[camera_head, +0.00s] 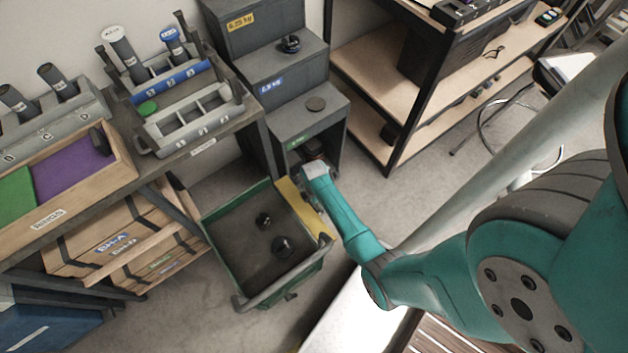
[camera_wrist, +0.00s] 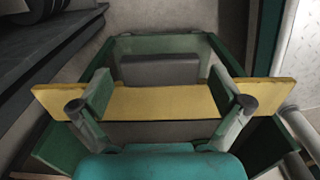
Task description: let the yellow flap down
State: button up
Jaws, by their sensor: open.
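The yellow flap (camera_head: 301,208) runs along the right side of a green-rimmed dark bin (camera_head: 225,252) on the floor in the head view. In the wrist view the flap (camera_wrist: 160,101) is a wide yellow board crossing the picture. My gripper (camera_wrist: 160,88) is open, with one finger at the left and one at the right over the board. Nothing shows clamped between them, and I cannot tell whether they touch the flap. In the head view my arm reaches the flap's far end, and the fingertips are hidden there.
Two dark knobbed objects (camera_head: 282,246) lie in the bin. Dark stepped blocks (camera_head: 285,75) stand behind it. A bench with trays (camera_head: 195,120) stands at the left and a wooden shelf (camera_head: 372,95) at the back right. Some floor between them is clear.

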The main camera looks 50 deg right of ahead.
aim_at(312, 204)
jog(key=c, duration=1.5)
jog(key=shift+w+a+r, duration=0.1)
jog(key=shift+a+r, duration=0.25)
jog(key=shift+r, duration=0.45)
jog(key=shift+c, duration=0.2)
jog(key=o, duration=1.5)
jog(key=shift+o, duration=0.2)
notch_tip(312, 204, up, 12)
